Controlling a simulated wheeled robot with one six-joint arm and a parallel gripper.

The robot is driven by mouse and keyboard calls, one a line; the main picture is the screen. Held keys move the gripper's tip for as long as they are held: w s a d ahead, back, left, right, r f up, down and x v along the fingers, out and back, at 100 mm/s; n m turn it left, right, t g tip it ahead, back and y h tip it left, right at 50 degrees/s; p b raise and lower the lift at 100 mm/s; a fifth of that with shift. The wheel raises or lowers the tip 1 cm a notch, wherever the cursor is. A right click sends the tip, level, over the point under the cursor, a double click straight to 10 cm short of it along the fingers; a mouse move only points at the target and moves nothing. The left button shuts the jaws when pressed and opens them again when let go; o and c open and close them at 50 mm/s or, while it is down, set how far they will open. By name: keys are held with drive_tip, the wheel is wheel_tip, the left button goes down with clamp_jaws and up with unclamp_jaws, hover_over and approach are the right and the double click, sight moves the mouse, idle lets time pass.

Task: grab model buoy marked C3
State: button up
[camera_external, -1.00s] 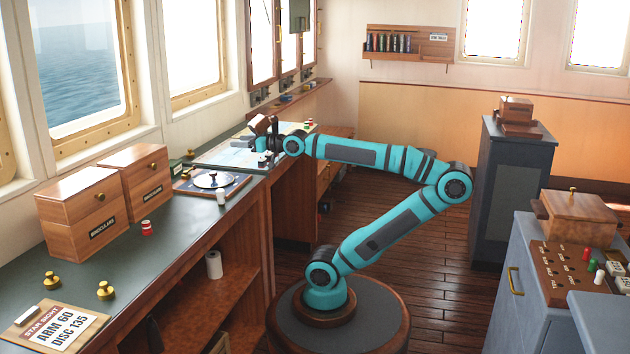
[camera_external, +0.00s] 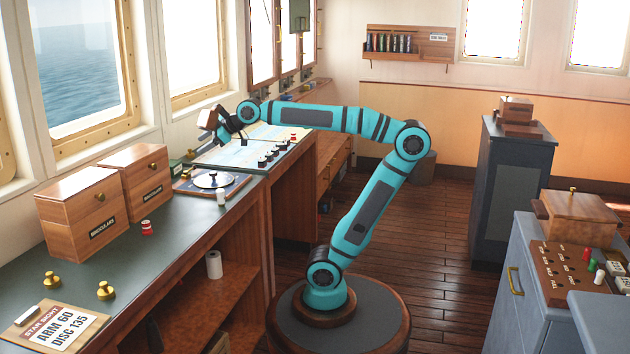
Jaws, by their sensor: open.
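No marking C3 can be read in this view, so I cannot tell which piece is that buoy. Several small dark pieces (camera_external: 270,155) stand in a row on the chart (camera_external: 240,148), with a small red-topped piece (camera_external: 293,138) at the row's far end. A red and white piece (camera_external: 147,228) stands on the counter in front of the binocular boxes. My gripper (camera_external: 226,132) is open above the left part of the chart, left of the dark row and apart from it. Its fingertips are small and partly hidden by the wrist.
Binocular boxes (camera_external: 80,210) stand by the windows. A brown panel with coloured knobs (camera_external: 562,268) is at right. The counter's middle is clear.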

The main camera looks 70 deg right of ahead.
drive_tip(key=w+a+f+n+g, duration=0.1)
drive_tip(key=w+a+n+g, duration=0.6)
drive_tip(key=a, duration=0.4)
drive_tip(key=n+g, duration=0.6)
drive_tip(key=n, duration=0.4)
approach(146, 222)
drive_tip(key=x, duration=0.5)
drive_tip(key=shift+s+a+f, duration=0.1)
drive_tip(key=shift+s+a, duration=0.05)
drive_tip(key=shift+s, duration=0.05)
drive_tip(key=shift+x, duration=2.65)
drive_tip(key=shift+w, duration=0.15)
drive_tip(key=c, duration=1.1)
